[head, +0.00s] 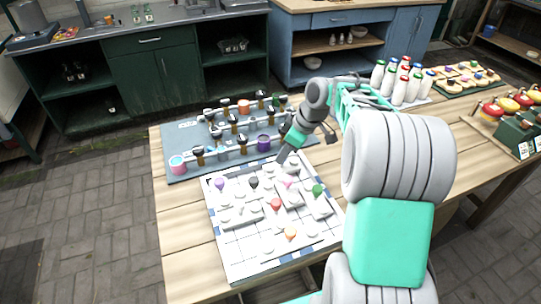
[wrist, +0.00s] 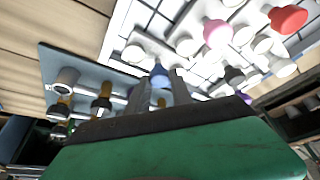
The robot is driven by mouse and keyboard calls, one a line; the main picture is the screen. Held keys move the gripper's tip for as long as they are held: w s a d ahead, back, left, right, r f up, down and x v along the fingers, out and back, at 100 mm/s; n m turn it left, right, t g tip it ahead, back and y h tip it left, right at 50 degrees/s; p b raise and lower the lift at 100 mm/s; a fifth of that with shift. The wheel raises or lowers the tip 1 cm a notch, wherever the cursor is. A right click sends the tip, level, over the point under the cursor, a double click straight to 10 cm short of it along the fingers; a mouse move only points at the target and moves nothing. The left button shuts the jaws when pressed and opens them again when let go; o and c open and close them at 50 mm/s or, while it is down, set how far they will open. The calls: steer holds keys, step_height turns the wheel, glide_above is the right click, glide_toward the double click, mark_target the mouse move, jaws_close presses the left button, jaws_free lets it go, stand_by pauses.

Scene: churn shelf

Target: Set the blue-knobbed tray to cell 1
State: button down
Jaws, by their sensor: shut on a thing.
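The blue knob (wrist: 159,75) of the blue-knobbed tray shows in the wrist view between the two fingers of my gripper (wrist: 158,90), which is shut on it. In the head view my gripper (head: 283,157) is at the far edge of the white gridded board (head: 233,258), and the blue knob is hidden there. The tray's body is mostly hidden by the fingers. Other white trays on the board carry a purple knob (head: 219,184), a black knob (head: 253,182), a pink knob (head: 287,183), a green knob (head: 318,189), a red knob (head: 276,203) and an orange knob (head: 290,232). I cannot read any cell number.
A blue-grey mat (head: 178,137) with racks of dark-handled tools and coloured cups lies just behind the board. White bottles (head: 400,88) with coloured caps stand at the back right. Bare table (head: 180,232) shows left of the board.

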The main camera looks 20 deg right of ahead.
steer(key=shift+w+d, duration=0.1)
steer(key=shift+d, duration=0.5)
steer(key=c, duration=1.1)
jaws_free()
steer(key=shift+d, duration=0.2)
steer(key=shift+c, duration=0.2)
steer(key=shift+a, duration=0.1)
steer(key=shift+r, duration=0.45)
steer(key=v, duration=0.7)
